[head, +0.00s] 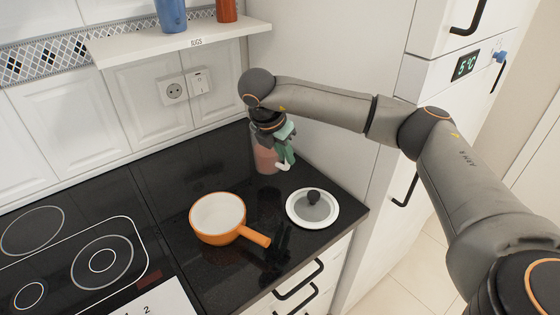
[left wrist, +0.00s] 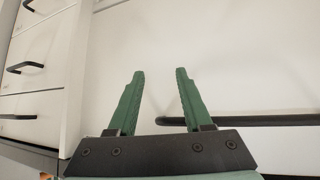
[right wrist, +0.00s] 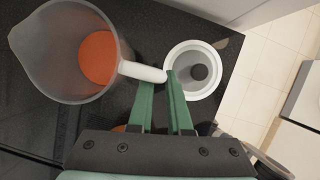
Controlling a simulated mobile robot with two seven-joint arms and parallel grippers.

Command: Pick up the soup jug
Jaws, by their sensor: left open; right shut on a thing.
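The soup jug (head: 264,160) is a translucent jug with orange-red soup low inside, at the back right of the black counter. In the right wrist view the jug (right wrist: 48,60) shows from above, with its spout to the left and a white handle toward the gripper. My right gripper (head: 285,150) is shut on the handle, whose end lies between the green fingers in the right wrist view (right wrist: 158,79). The jug looks upright; I cannot tell whether its base touches the counter. My left gripper (left wrist: 160,73) is open and empty, in front of a white cabinet front.
An orange pan (head: 205,232) stands in front of the jug. A white lid with a dark knob (head: 326,216) lies to its right.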

